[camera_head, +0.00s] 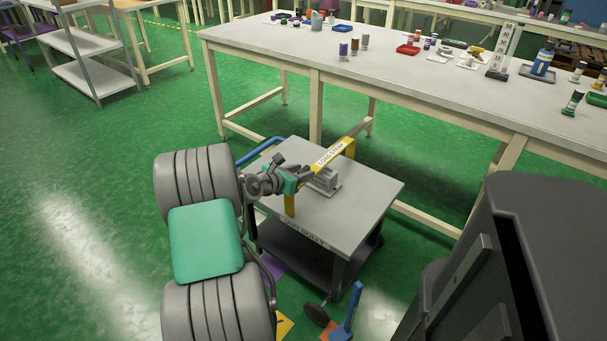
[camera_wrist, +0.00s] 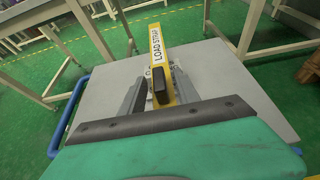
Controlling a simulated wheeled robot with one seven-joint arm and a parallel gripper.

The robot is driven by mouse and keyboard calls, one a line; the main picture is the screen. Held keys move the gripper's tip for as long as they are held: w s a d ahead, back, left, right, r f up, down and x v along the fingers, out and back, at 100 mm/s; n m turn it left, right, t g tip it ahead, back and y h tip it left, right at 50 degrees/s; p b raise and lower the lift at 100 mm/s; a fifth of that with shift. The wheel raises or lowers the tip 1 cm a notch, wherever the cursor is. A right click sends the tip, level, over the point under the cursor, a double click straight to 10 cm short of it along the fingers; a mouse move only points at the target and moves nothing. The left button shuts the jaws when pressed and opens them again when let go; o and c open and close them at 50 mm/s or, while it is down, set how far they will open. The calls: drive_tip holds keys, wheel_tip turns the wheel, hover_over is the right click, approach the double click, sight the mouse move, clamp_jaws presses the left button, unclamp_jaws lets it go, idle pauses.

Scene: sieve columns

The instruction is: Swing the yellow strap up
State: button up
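The yellow strap (camera_head: 335,151), lettered LOAD STRAP, is a stiff, bar-like band above the top of a grey dolly (camera_head: 365,205). Its upper part runs back and to the right, and a yellow upright part (camera_head: 289,204) shows at the dolly's front edge. In the wrist view the strap (camera_wrist: 157,47) stands ahead of my gripper, with a dark block (camera_wrist: 161,86) on its near end. My gripper (camera_head: 307,173) is at the strap's near side. In the wrist view its grey fingers (camera_wrist: 159,92) are spread either side of the block, with gaps showing. Contact cannot be told.
A grey metal bracket (camera_head: 326,183) sits on the dolly top. A blue handle (camera_head: 258,149) is at the dolly's left. A long workbench (camera_head: 400,75) with bottles and trays stands behind. A blue-handled tool (camera_head: 348,310) is on the floor in front. Green floor is open at left.

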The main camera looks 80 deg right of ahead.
drive_tip(key=shift+x, duration=0.85)
drive_tip(key=shift+c, duration=0.2)
clamp_jaws()
idle(0.5)
